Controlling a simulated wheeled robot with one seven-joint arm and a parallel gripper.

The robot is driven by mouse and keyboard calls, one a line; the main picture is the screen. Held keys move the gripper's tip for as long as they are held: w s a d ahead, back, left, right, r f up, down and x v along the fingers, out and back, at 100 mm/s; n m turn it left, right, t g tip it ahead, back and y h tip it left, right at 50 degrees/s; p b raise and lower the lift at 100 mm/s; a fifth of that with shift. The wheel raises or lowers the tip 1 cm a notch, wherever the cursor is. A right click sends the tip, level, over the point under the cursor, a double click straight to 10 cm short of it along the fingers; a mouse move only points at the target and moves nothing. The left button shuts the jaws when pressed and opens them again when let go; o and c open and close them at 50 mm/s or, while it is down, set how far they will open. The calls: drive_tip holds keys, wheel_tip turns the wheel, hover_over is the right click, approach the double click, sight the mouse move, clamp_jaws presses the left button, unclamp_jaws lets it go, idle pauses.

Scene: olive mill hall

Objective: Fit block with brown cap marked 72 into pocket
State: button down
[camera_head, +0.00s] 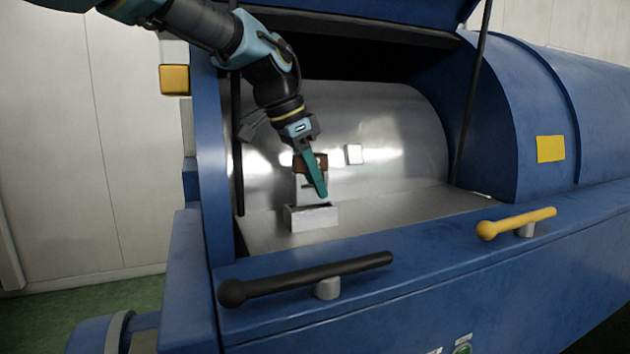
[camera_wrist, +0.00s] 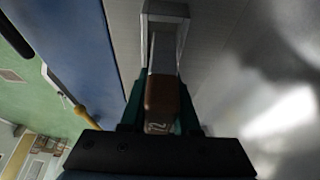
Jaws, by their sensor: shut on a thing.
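The block's brown cap (camera_head: 300,166) is between the teal fingers of my gripper (camera_head: 318,186), which is shut on it. In the wrist view the brown cap (camera_wrist: 162,98) shows a pale mark, only partly readable, with a 2 in it. The block's grey body (camera_wrist: 163,54) points away from my gripper. The pocket is in a light grey holder (camera_head: 312,218) on the metal floor of the machine, and its rim also shows in the wrist view (camera_wrist: 182,12). The block's far end is at the pocket; I cannot tell how deep it sits.
A blue machine (camera_head: 420,285) surrounds the bay, with its raised lid (camera_head: 390,10) above. A black handle (camera_head: 310,278) and a yellow handle (camera_head: 515,222) stand on the front edge. A small white square (camera_head: 354,154) is on the curved metal wall. The floor right of the holder is clear.

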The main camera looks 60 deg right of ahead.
drive_tip(key=shift+f+b, duration=0.55)
drive_tip(key=shift+f, duration=0.3)
